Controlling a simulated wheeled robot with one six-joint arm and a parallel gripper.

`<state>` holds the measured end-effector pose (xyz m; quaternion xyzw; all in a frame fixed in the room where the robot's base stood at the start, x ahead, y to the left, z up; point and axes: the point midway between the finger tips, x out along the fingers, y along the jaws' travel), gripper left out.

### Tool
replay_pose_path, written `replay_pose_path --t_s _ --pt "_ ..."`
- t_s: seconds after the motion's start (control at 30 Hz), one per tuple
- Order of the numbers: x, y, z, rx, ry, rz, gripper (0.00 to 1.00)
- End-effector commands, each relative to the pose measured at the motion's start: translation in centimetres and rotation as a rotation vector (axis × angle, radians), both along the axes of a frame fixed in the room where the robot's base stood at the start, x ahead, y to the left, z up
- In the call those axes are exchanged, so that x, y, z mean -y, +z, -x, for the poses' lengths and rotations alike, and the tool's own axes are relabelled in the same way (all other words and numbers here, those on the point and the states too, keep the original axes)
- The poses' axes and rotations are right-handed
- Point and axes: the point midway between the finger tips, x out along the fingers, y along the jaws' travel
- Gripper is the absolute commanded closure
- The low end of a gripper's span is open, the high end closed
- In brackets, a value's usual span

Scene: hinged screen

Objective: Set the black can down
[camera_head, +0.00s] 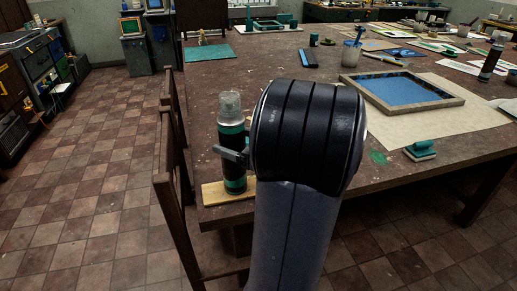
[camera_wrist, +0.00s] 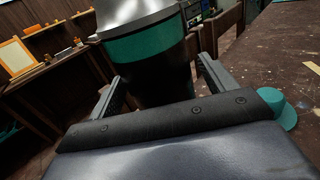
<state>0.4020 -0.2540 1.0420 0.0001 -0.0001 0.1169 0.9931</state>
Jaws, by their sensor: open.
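The black can (camera_head: 234,160) has teal bands and a clear cap. In the head view it stands upright on a pale wooden strip (camera_head: 212,194) at the table's near left corner. My gripper (camera_head: 232,154) is at the can's mid-height, with a finger showing across its front; my arm hides the rest. In the wrist view the can (camera_wrist: 150,50) is between the two open fingers of my gripper (camera_wrist: 160,72). Whether either finger touches the can is unclear. The can's top is cut off there.
A wooden chair or frame (camera_head: 168,150) stands close against the table's left edge. The table (camera_head: 270,75) holds a blue framed screen (camera_head: 398,90) on paper, a teal-handled block (camera_head: 420,150) and another dark bottle (camera_head: 491,62). The tiled floor at left is clear.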

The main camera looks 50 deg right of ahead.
Motion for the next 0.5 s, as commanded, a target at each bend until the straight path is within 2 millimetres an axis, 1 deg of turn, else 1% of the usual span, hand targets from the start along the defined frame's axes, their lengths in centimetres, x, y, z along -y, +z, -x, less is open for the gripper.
replay_pose_path --t_s 0.03,0.3,0.5 --pt "0.3 -0.1 1.0 0.0 -0.005 0.0 0.2" --pt "1.5 -0.1 5.7 -0.001 -0.005 0.001 0.2" --pt "2.0 0.0 8.2 0.0 -0.003 0.0 0.2"
